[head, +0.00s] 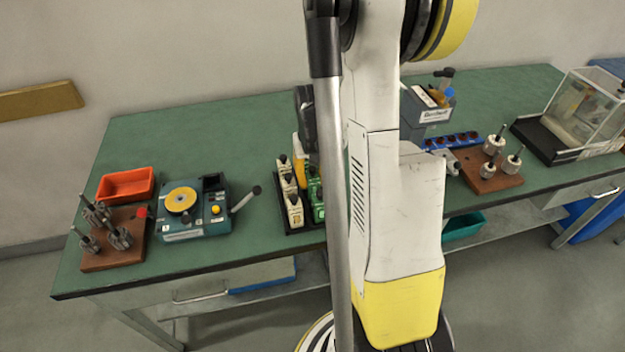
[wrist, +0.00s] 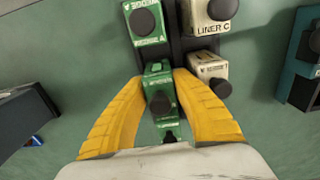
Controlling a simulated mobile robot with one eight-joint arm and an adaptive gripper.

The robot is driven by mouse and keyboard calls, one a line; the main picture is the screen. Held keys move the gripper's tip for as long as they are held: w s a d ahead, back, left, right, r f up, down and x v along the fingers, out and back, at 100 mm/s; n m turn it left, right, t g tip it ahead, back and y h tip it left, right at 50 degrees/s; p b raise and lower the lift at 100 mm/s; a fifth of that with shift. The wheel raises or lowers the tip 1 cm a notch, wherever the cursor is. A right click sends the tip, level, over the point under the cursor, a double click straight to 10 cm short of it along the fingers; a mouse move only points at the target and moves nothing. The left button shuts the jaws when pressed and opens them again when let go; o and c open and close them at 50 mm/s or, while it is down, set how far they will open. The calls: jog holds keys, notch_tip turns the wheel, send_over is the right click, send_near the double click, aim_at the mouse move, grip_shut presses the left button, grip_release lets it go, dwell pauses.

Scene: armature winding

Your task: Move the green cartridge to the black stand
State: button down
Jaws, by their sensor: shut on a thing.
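A green cartridge (wrist: 160,98) with a dark round knob is between the yellow fingers of my gripper (wrist: 160,76) in the wrist view. My gripper is shut on it. Another green cartridge (wrist: 146,22) stands beyond it in a dark rack (wrist: 176,48), with cream cartridges alongside, one marked LINER C (wrist: 210,16). I cannot tell whether the held cartridge is lifted clear of the rack. In the head view my gripper (head: 304,184) is over the rack (head: 296,231), partly hidden by my arm. I cannot tell which black item is the stand.
Left of the rack is a teal winding machine (head: 181,226) with a side lever, then an orange tray (head: 126,184) and a brown board (head: 126,254) with armatures.

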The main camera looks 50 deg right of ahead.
aim_at(312, 168)
jog(key=shift+f+b, duration=0.35)
jog(key=shift+f, duration=0.1)
dwell(0.3)
jog(key=c, duration=1.1)
grip_release()
jog(key=shift+o, duration=0.2)
jog(key=shift+r, duration=0.1)
jog(key=shift+r+p, duration=1.7)
jog(key=shift+r, duration=0.5)
